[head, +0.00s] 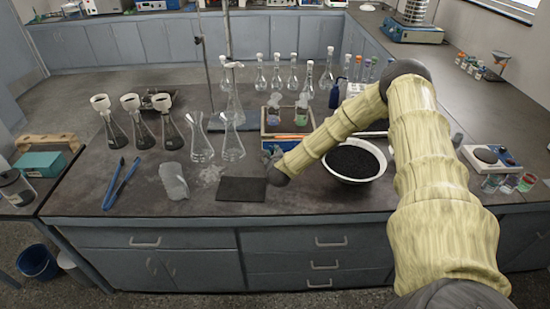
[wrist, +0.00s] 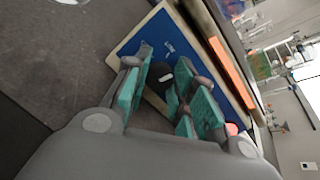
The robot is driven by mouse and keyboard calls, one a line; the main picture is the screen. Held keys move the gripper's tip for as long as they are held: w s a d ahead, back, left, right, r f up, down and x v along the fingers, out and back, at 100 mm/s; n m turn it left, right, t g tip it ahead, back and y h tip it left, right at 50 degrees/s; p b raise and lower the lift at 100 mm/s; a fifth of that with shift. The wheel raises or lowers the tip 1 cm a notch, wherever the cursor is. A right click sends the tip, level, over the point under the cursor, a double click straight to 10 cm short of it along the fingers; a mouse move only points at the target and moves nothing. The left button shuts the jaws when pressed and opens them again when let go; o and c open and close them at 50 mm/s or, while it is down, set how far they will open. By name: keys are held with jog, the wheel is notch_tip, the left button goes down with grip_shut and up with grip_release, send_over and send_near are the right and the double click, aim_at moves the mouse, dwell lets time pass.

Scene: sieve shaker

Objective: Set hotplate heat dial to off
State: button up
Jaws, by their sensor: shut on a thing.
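The hotplate (head: 268,139) stands on the middle bench in the head view, with a blue front panel and glassware on top. Its blue panel (wrist: 128,48) fills the upper middle of the wrist view. A black heat dial (wrist: 164,77) with a white mark sits on the panel between my fingers. My gripper (wrist: 172,88), with teal pads, is shut on the dial, one finger on each side. In the head view my gripper (head: 271,157) is at the hotplate's front. The dial itself is hidden there, so its setting is hard to read.
An orange strip (wrist: 231,72) runs along the hotplate's front edge. A white bowl of black grains (head: 341,176) stands close to my forearm. A dark mat (head: 241,189) lies in front, and glass flasks (head: 232,146) stand left of the hotplate. Blue tongs (head: 121,183) lie far left.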

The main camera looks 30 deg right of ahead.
jog(key=n+b, duration=0.2)
jog(key=n, duration=0.1)
jog(key=shift+a+f+n+b, duration=0.1)
jog(key=shift+f+n+b, duration=0.05)
jog(key=shift+n+b, duration=0.15)
jog(key=n+b, duration=0.2)
jog(key=n, duration=0.2)
jog(key=shift+n, duration=0.3)
jog(key=n+b, duration=0.1)
jog(key=n, duration=0.3)
jog(key=shift+n+b, duration=0.65)
jog(key=shift+n, duration=1.75)
jog(key=shift+s, duration=0.1)
jog(key=o, duration=0.9)
jog(key=shift+o, duration=0.7)
jog(key=shift+g, duration=0.3)
